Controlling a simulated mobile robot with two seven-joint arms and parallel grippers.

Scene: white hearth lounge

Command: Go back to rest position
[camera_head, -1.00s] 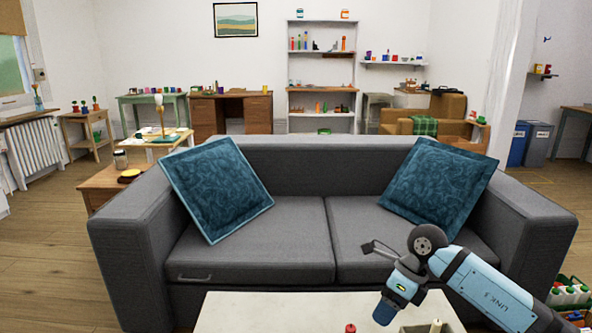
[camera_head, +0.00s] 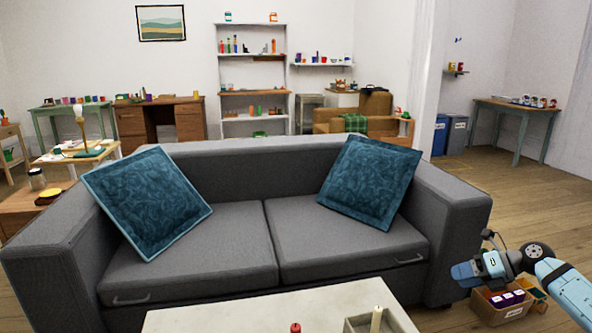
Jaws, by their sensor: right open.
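My right arm comes in from the right edge. My right gripper (camera_head: 489,237) is small in the view, with its thin dark fingers just beyond the right armrest of the grey sofa (camera_head: 190,275). It is open, and I see nothing between the fingers. My left gripper is not in the view.
A pale coffee table (camera_head: 240,317) stands in front, with a red object (camera_head: 295,328) and a tray (camera_head: 353,326) holding a candle (camera_head: 376,319). A cardboard box (camera_head: 484,309) of small goods stands on the floor below my right arm. Wooden floor lies open at right.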

